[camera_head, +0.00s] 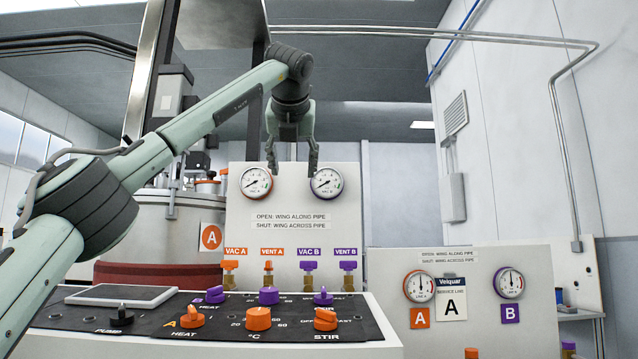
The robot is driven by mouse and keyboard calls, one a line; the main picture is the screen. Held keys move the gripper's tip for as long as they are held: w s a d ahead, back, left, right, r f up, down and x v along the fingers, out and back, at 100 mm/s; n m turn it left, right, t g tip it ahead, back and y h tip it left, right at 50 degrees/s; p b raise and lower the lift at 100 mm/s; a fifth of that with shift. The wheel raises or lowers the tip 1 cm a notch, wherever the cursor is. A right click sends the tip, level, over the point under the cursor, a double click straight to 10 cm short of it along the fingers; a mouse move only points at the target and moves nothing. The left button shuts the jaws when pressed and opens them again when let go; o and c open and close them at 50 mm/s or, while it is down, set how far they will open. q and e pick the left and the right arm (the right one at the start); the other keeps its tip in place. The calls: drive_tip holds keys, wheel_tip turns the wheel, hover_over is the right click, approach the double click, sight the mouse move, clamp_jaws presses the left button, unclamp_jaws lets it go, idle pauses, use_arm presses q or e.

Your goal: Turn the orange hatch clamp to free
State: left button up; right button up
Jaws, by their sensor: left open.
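My left arm comes in from the left and reaches up over the console. My left gripper (292,165) points down, open and empty, in front of the top of the gauge panel, between its two dials. A metal vessel (155,215) marked with an orange A stands behind my arm at the left. Small orange parts (224,172) show at its lid, left of the gripper and apart from it. They are small and partly hidden, so I cannot tell which is the hatch clamp or how it is turned. My right gripper is out of view.
The gauge panel (290,235) carries orange and purple valves, including VAC A (229,266) and VENT B (348,267). The console (350,310) in front has orange, purple and black knobs and a tablet (121,295). A lower service panel (460,270) stands at the right.

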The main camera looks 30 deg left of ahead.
use_arm(q)
drive_tip(key=w+d+f+m+h, duration=0.1)
drive_tip(key=w+d+f, duration=0.1)
drive_tip(key=d+f, duration=0.2)
drive_tip(key=shift+w+d+h, duration=0.25)
drive_tip(key=shift+w+h, duration=0.05)
drive_tip(key=shift+w, duration=0.05)
